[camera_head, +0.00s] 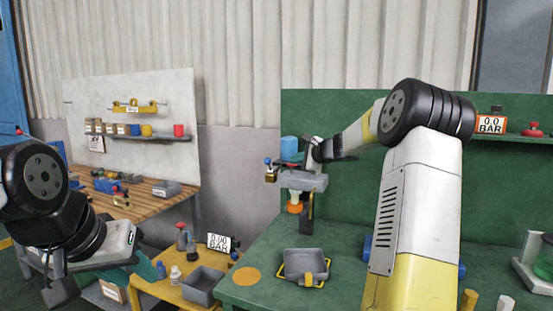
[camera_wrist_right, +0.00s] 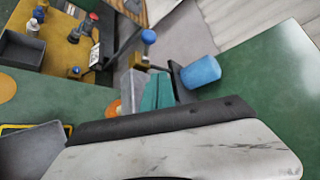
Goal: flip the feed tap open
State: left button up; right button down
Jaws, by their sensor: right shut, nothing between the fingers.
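The fixture's grey block (camera_head: 310,182) stands above the green bench, with a blue cylinder (camera_head: 290,148) on top and an orange collar (camera_head: 294,207) below. A small lever with a blue ball (camera_head: 267,161), apparently the feed tap, rises at its left side above a brass-coloured piece (camera_head: 271,175). The blue ball (camera_wrist_right: 148,36) and cylinder (camera_wrist_right: 201,72) also show in the right wrist view. My right gripper (camera_head: 314,152) is shut and empty, right of the blue cylinder; its teal tip (camera_wrist_right: 157,91) is close to the lever's stem, contact unclear. My left gripper (camera_head: 100,275) is low at left, its jaw gap unclear.
A grey tray (camera_head: 305,262) with yellow trim and an orange disc (camera_head: 247,276) lie on the green bench (camera_head: 255,297). A yellow table (camera_head: 180,293) holds a grey bin (camera_head: 203,285) and a gauge display (camera_head: 219,243). A wooden workbench (camera_head: 150,205) stands further left.

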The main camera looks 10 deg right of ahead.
jog(key=shift+s+d, duration=0.3)
jog(key=shift+s, duration=0.65)
jog(key=shift+s+d, duration=0.25)
jog(key=shift+s, duration=0.65)
jog(key=s+a+r+n+g, duration=0.1)
jog(key=s+a+n+g, duration=0.1)
jog(key=s+a+n, duration=0.7)
jog(key=s+a+r+n+g, duration=0.1)
jog(key=s+a+n+g, duration=0.15)
jog(key=s+a, duration=0.7)
jog(key=s+d+f+n+h, duration=0.1)
jog(key=s+f+n, duration=0.1)
jog(key=s, duration=0.6)
jog(key=s+d+f+n+g+h, duration=0.1)
jog(key=s+d+f+n, duration=0.1)
jog(key=s, duration=0.6)
jog(key=s+d+f+n+g, duration=0.1)
jog(key=s+f+n, duration=0.2)
jog(key=s, duration=0.5)
jog(key=shift+s+d+f+n+h, duration=0.3)
jog(key=shift+d+n+h, duration=0.1)
jog(key=shift+n, duration=0.15)
jog(key=shift+r, duration=0.1)
